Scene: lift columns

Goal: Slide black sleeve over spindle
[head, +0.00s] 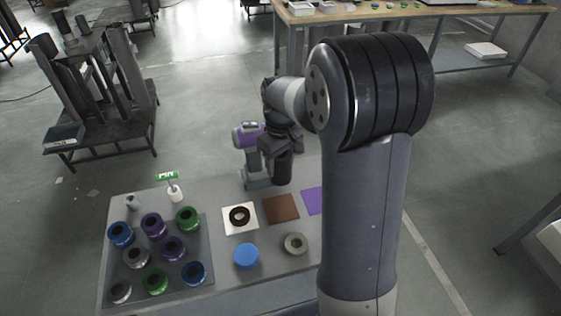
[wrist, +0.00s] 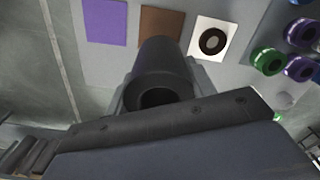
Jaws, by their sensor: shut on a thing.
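My gripper (head: 281,148) is shut on the black sleeve (head: 282,169), a dark cylinder hanging roughly upright above the far part of the table. In the wrist view the sleeve (wrist: 163,68) shows its dark hollow end towards the camera and covers part of the table behind it.
On the grey table (head: 207,204) lie a white square (head: 228,228) with a black ring (head: 239,215), a brown square (head: 281,208), a purple square (head: 312,201), a blue disc (head: 246,256) and a grey ring (head: 295,243). Several coloured rings fill a dark mat (head: 206,230) at left.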

